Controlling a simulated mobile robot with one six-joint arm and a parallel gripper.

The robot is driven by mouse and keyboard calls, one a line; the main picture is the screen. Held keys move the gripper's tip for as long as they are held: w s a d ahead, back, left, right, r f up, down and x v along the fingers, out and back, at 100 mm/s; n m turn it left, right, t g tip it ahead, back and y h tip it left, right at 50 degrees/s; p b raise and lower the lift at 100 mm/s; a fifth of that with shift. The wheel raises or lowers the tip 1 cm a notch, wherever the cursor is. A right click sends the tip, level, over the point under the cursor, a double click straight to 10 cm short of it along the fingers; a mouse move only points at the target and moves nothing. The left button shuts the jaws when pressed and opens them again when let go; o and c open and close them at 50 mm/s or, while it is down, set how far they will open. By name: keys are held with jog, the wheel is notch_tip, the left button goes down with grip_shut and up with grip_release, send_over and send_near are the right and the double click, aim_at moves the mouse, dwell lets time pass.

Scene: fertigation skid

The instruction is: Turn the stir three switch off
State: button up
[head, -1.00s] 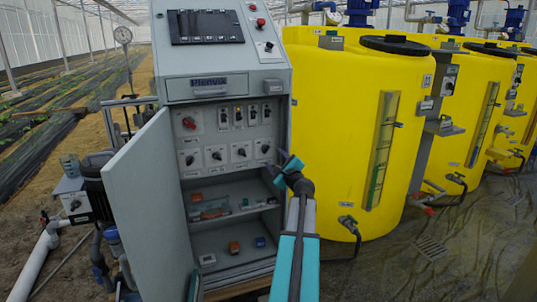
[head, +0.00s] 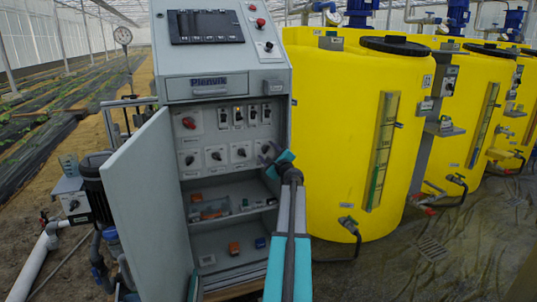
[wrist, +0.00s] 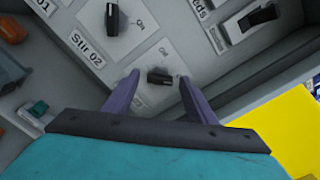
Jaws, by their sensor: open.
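A row of black rotary switches runs across the open grey cabinet, with one (head: 240,153) left of my gripper. In the wrist view, a switch labelled Stir 02 (wrist: 113,18) is at upper left. Another black switch (wrist: 160,77) on a pale plate lies between my fingertips; its name label is hidden, but it sits beside Stir 02, at the row's right end. My gripper (wrist: 158,78) is open, with one purple-grey finger on each side of this knob. Contact cannot be told. In the head view my gripper (head: 270,154) covers this switch.
Small toggle breakers (head: 252,114) and a red rotary switch (head: 188,122) sit above the row. Below are shelves with small orange and blue parts (head: 234,248). The cabinet door (head: 145,200) stands open at left; a yellow tank (head: 340,130) is close at right.

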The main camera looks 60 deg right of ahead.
jog(key=c, duration=1.1)
jog(key=shift+f+n+b, duration=0.15)
jog(key=shift+n+b, duration=0.25)
jog(key=shift+b, duration=0.2)
jog(key=n+b, duration=0.3)
jog(key=shift+f+b, duration=0.15)
jog(key=shift+b, duration=0.25)
jog(key=shift+n+b, duration=7.1)
jog(key=shift+b, duration=0.35)
